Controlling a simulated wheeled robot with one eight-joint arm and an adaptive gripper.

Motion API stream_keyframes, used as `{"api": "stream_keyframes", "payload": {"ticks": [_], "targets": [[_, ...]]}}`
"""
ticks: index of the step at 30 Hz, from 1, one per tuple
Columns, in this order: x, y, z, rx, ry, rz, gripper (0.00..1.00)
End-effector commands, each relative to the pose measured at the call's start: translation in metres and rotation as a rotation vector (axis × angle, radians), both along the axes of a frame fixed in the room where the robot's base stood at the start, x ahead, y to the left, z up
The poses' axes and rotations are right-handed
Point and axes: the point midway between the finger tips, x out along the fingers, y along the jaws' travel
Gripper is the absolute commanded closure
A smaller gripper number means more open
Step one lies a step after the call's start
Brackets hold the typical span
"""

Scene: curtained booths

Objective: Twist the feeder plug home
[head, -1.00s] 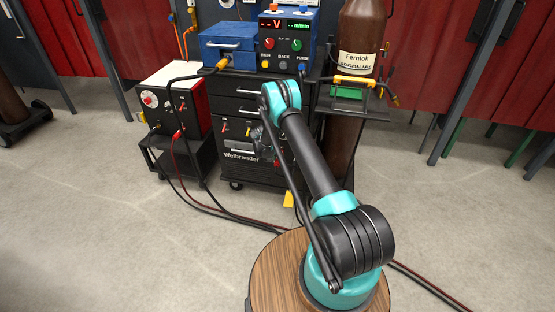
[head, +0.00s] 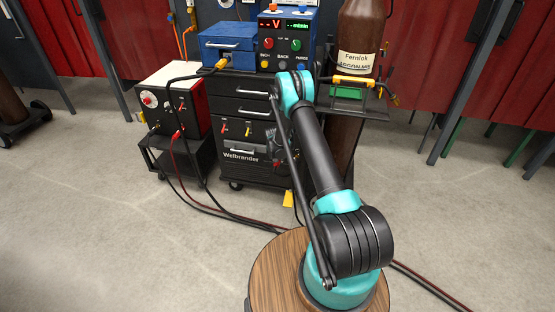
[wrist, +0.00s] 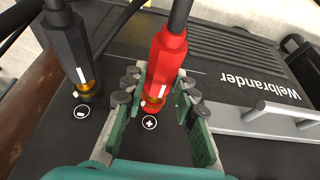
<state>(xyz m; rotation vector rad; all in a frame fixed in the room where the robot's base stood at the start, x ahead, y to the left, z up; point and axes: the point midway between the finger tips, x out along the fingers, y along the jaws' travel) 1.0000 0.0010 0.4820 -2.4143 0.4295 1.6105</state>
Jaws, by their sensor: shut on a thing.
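In the wrist view a red plug (wrist: 167,62) with a cable at its back stands at a socket marked with a plus sign. My gripper (wrist: 160,97) is shut on it, with a finger on each side near its brass-coloured front end. A white bar on the plug sits a little to the side of a small white mark by the socket, not in line with it. A black plug (wrist: 67,48) stands to the left at the minus socket. In the head view my arm and the dark cabinet make the gripper and red plug hard to make out.
The Welbrander cabinet (head: 250,183) stands ahead, with a blue box (head: 229,45) and a display unit (head: 287,40) on top. A gas cylinder (head: 359,30) is at its right, a white-and-red power unit (head: 172,95) at its left. In the wrist view a grey handle (wrist: 260,118) lies right of my gripper.

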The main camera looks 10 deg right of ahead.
Motion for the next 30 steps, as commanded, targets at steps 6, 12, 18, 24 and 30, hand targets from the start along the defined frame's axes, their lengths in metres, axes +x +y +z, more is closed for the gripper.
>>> {"api": "stream_keyframes", "payload": {"ticks": [6, 12, 18, 24, 30], "targets": [[0.0009, -0.0008, 0.0, 0.017, -0.009, 0.0, 1.0], [-0.0007, -0.0054, -0.0007, 0.187, -0.072, -0.004, 1.0], [-0.0003, -0.0027, -0.0004, 0.192, -0.074, 0.001, 0.5], [-0.0006, -0.0027, -0.0005, 0.191, -0.073, 0.001, 0.48], [-0.0024, -0.0028, 0.0033, 0.19, -0.072, 0.001, 0.48]]}}
